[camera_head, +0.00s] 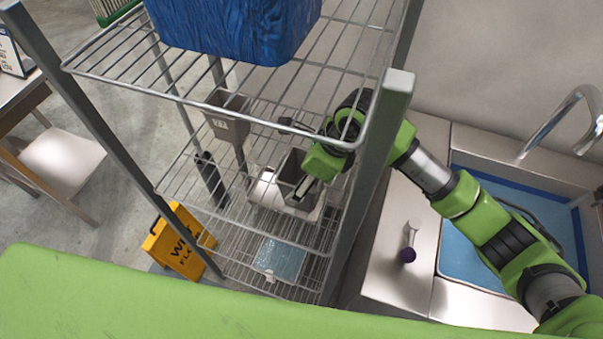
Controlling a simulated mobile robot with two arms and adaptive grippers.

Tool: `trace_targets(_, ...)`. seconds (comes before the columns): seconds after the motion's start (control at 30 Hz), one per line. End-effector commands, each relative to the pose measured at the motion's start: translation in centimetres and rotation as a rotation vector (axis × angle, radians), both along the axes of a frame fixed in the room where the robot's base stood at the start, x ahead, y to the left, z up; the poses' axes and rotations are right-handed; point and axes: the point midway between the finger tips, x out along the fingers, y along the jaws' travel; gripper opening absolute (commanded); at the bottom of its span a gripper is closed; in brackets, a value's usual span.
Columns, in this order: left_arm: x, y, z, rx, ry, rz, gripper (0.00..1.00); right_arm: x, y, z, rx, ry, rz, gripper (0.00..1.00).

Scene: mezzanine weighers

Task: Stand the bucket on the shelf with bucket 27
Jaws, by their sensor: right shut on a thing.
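My right gripper (306,188) reaches in from the right past the front post of the wire rack. It is shut on the rim of a grey open-topped bucket (286,176), whose mouth faces up. The bucket is seen through the wires, so I cannot tell whether it touches a shelf. Another grey bucket with a white-marked label (228,132) is to its left and farther back in the rack; the label looks like 27 but is small. The wire shelf (172,188) of the rack shows around them. My left gripper is not in view.
Lower in the rack are a dark bottle (210,178), a white item (264,190) and a bluish pack (280,260). A yellow wet-floor sign (175,243) stands left.

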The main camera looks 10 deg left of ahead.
Motion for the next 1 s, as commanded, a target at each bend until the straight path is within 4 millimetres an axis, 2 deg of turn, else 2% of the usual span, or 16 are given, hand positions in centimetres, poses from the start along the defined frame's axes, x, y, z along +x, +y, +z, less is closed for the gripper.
trace_targets(0.37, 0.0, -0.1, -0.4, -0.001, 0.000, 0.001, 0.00, 0.1, 0.1, -0.4, 0.002, -0.003, 0.000, 0.32)
trace_targets(0.4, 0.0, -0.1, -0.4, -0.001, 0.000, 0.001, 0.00, 0.1, 0.0, -0.5, -0.001, -0.001, 0.001, 0.69)
trace_targets(0.47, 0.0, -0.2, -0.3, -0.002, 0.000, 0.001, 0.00, 0.0, 0.0, -0.4, -0.001, -0.001, 0.001, 0.84)
trace_targets(0.9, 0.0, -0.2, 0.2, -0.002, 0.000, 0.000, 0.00, 0.0, 0.0, 0.1, -0.001, 0.000, 0.000, 0.85)
trace_targets(1.0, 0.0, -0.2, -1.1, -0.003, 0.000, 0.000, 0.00, 0.1, -0.3, 0.4, -0.001, -0.007, 0.001, 0.85)
